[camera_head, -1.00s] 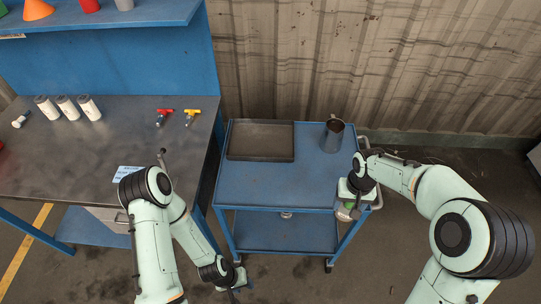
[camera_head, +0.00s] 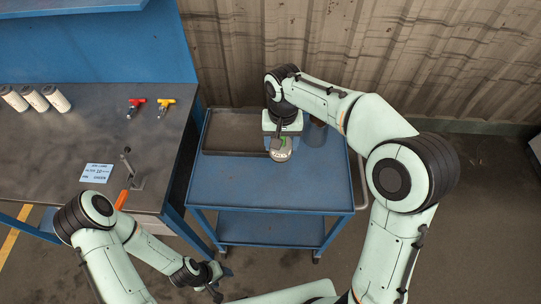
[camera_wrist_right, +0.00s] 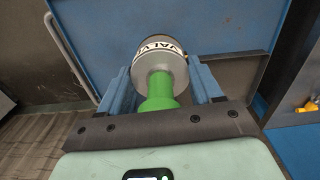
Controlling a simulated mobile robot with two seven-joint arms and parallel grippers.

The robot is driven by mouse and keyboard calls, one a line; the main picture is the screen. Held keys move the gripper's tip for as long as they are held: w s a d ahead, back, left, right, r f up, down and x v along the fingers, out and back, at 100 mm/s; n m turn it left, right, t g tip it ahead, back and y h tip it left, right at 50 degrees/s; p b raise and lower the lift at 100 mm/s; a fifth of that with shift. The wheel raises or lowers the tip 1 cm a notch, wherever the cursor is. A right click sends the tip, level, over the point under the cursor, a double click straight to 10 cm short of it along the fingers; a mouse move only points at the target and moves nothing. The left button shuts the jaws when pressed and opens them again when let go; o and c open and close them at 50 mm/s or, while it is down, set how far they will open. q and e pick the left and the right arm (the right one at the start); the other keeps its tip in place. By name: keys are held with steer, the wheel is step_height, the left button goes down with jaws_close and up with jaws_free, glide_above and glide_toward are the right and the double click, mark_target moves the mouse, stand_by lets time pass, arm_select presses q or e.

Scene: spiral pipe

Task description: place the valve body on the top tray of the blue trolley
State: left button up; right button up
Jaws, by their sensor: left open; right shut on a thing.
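The valve body (camera_head: 280,154) is a grey cylinder with a white lettered band and a green neck. My right gripper (camera_head: 282,139) is shut on it, over the back middle of the blue trolley's top tray (camera_head: 260,190). In the right wrist view the valve body (camera_wrist_right: 160,58) sits between the two blue fingers of the gripper (camera_wrist_right: 163,88), which hold the green neck. I cannot tell how high it is above the tray. My left gripper (camera_head: 215,281) is open and empty, low in front of the trolley's left side.
A black shallow tray (camera_head: 228,132) lies at the trolley's back left, partly behind my right gripper. The trolley's front half is clear. A workbench (camera_head: 70,140) stands to the left.

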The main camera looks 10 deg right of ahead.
steer(key=shift+a+r, duration=0.35)
steer(key=shift+r, duration=0.4)
steer(key=shift+s+a+f+m, duration=0.1)
steer(key=shift+m, duration=0.2)
step_height(320, 180, down, 14)
steer(key=shift+f+b, duration=0.1)
steer(key=shift+b, duration=0.65)
jaws_close()
steer(key=shift+f, duration=2.4)
arm_select(q)
steer(key=shift+s+f, duration=1.2)
steer(key=shift+f, duration=0.05)
arm_select(e)
steer(key=shift+f, duration=0.15)
steer(key=o, duration=1.4)
jaws_free()
